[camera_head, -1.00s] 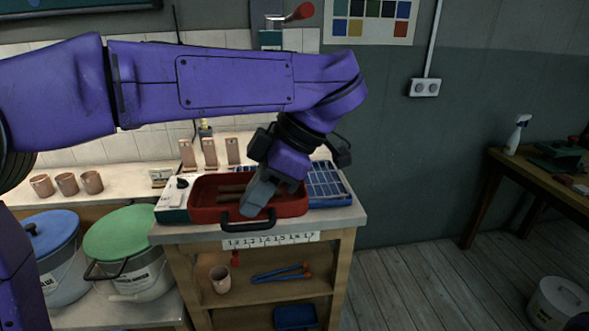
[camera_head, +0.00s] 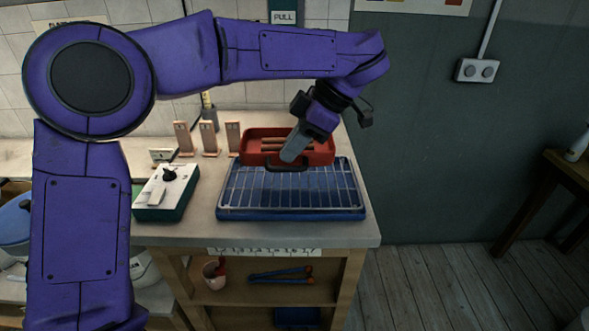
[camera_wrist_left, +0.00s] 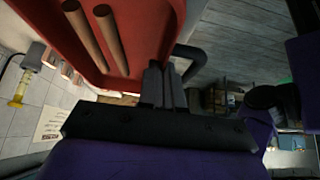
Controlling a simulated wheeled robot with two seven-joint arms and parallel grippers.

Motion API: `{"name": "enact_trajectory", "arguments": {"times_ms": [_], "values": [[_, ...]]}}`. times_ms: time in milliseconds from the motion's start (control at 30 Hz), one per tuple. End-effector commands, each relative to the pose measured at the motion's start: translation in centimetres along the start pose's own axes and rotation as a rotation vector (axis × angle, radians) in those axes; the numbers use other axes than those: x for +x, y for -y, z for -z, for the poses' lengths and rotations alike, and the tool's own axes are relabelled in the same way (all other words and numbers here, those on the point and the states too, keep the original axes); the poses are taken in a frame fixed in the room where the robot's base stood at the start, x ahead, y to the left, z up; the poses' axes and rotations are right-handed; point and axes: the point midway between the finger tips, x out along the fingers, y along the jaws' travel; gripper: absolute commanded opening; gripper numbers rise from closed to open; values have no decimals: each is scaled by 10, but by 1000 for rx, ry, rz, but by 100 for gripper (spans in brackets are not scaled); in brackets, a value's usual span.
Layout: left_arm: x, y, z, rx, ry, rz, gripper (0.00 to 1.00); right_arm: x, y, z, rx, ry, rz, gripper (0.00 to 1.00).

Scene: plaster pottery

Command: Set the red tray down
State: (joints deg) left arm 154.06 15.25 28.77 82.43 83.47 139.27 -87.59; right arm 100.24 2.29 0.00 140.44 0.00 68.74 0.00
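The red tray (camera_head: 255,147) is at the back of the counter, beyond the blue tray with a wire rack (camera_head: 240,190). Brown rods (camera_head: 276,144) lie in it. My left gripper (camera_head: 290,156) reaches down at its near side, at the black handle (camera_head: 272,164). In the left wrist view the fingers (camera_wrist_left: 163,86) look closed on the handle (camera_wrist_left: 194,60), beside the red tray (camera_wrist_left: 150,45) with two rods in it. I cannot tell whether the tray's base touches anything. My right gripper is not in view.
A green-and-white box with a black knob (camera_head: 160,194) stands left of the rack. Wooden stands (camera_head: 208,138) line the back left. The counter's front strip (camera_head: 290,234) is clear. A wooden table (camera_head: 565,165) stands at the far right.

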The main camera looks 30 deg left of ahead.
Motion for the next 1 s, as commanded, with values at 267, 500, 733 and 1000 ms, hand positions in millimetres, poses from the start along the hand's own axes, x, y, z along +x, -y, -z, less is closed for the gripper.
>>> {"name": "enact_trajectory", "arguments": {"times_ms": [267, 500, 733, 1000], "values": [[39, -38, -28, 4, -1, 0, 0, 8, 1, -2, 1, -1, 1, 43], [68, -47, -47, 8, -1, 1, 0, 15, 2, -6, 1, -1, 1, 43], [74, -47, -51, 5, 0, -2, 0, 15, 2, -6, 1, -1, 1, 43], [76, -46, -52, 5, 0, -2, 30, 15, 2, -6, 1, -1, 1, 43]]}}
